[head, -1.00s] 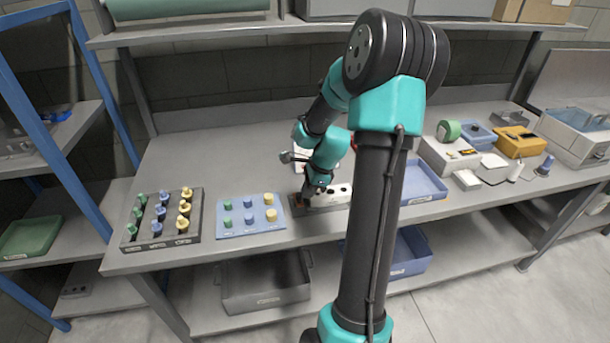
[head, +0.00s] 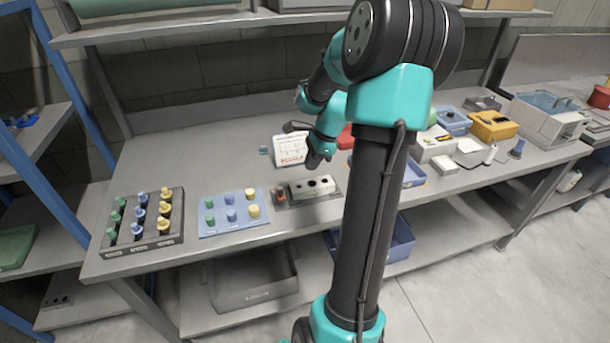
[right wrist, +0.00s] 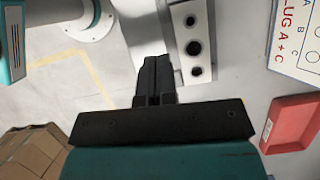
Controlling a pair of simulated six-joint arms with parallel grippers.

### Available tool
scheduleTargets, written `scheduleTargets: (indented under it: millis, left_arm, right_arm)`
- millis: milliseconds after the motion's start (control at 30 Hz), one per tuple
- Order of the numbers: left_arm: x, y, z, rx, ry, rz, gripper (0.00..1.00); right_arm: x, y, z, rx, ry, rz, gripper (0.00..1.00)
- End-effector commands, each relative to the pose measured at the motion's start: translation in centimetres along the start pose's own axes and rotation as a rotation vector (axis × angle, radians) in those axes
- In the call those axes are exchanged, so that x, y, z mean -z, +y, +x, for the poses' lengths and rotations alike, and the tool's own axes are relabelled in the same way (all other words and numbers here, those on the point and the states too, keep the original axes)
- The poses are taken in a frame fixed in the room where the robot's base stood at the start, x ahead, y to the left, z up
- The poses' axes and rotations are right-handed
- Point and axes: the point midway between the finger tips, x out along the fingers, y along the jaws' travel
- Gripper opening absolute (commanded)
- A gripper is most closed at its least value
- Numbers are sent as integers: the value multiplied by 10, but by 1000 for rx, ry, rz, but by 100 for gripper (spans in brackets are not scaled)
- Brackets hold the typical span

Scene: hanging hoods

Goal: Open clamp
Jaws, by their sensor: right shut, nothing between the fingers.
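A white block with dark round holes (head: 312,187) sits on a grey base near the front edge of the bench. A small orange-red piece (head: 281,195), which looks like part of the clamp, stands at its left end. Whether the clamp is open I cannot tell. My right gripper (head: 314,162) is above and behind the block, apart from it. In the right wrist view its fingers (right wrist: 153,62) are shut and empty, and the holed block (right wrist: 194,48) shows just beyond them. The orange-red piece is not clear there. My left gripper is not in view.
A blue board with colored plugs (head: 234,225) and a dark rack of plugs (head: 108,247) lie to the left. A white sign (head: 290,152) stands behind the block. A red tray (right wrist: 293,122) and a blue tray (head: 413,174) are to the right. The bench's back left is clear.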

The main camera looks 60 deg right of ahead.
Motion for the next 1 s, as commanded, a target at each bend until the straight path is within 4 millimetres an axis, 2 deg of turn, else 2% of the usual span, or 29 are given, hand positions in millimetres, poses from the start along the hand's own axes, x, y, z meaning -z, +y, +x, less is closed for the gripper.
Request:
scheduleTargets:
  millis: [33, 200, 667, 867, 1000]
  left_arm:
    - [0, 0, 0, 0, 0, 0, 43]
    - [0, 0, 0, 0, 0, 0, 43]
    - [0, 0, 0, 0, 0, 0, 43]
    - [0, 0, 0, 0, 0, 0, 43]
    - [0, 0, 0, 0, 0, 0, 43]
  right_arm:
    - [0, 0, -9, 3, 1, 0, 0]
    - [0, 0, -23, 1, 1, 0, 0]
    - [0, 0, -26, 0, 0, 0, 0]
    - [-6, -2, -19, -2, 1, -47, 0]
    - [-29, -10, 2, -3, 2, -219, 0]
